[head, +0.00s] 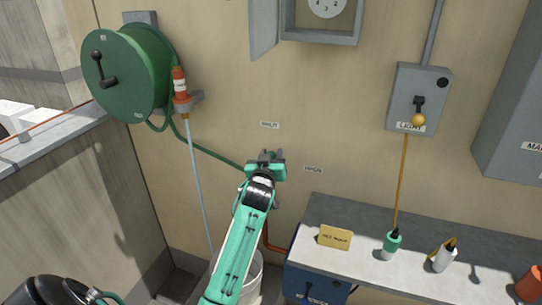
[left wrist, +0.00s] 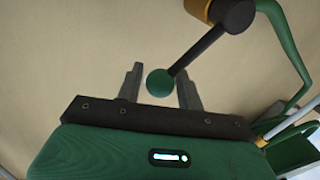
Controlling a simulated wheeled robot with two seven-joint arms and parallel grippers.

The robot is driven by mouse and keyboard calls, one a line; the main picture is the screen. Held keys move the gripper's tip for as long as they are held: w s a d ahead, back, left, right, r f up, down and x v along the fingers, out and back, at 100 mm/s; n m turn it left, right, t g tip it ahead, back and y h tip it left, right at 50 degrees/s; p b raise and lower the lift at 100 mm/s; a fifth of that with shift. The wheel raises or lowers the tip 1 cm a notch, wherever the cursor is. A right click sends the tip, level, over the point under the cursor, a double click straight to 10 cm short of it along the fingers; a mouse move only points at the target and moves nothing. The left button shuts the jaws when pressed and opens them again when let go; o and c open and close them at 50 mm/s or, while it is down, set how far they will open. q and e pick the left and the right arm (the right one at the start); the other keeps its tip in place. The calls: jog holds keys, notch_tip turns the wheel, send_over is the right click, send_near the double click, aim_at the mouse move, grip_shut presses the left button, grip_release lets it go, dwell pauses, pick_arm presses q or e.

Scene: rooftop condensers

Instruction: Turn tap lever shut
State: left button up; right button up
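In the left wrist view the tap lever (left wrist: 198,52) is a dark rod with a green ball knob (left wrist: 160,83) at its lower left end. It slants up to the right to a round dark hub (left wrist: 236,15) beside a brass-coloured fitting (left wrist: 197,8). My left gripper (left wrist: 160,70) is open, and its two fingers appear on either side of the knob; contact with it cannot be made out. In the head view my left gripper (head: 265,160) is close to the beige wall and hides the tap. My right gripper is not in view.
A green hose reel (head: 125,75) hangs on the wall at left, its hose (head: 210,152) running behind my gripper. At right are a grey switch box (head: 415,95) and a bench (head: 360,273) with bottles and a yellow card (head: 335,237). A pale bucket (head: 252,280) stands below.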

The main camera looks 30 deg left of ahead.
pick_arm(q)
grip_shut()
jog(key=shift+a+r+n+p, duration=0.25)
jog(key=shift+n+p, duration=0.05)
jog(key=shift+p, duration=0.15)
jog(key=shift+s+a+r+n+p, duration=0.1)
jog(key=shift+a+r+n+p, duration=0.1)
jog(key=shift+a+n+p, duration=0.3)
jog(key=shift+s+a+r+n+p, duration=0.15)
jog(key=shift+a+n+p, duration=0.1)
jog(key=shift+n+p, duration=0.3)
jog(key=shift+s+a+n+g+h+p, duration=0.15)
jog(key=shift+a+n+g+h+p, duration=0.15)
jog(key=shift+a+n+p, duration=0.4)
jog(key=shift+a+f+n, duration=0.15)
jog(key=shift+a+n, duration=0.05)
jog(key=shift+n, duration=0.15)
jog(key=shift+o, duration=1.8)
grip_release()
jog(key=shift+a, duration=0.1)
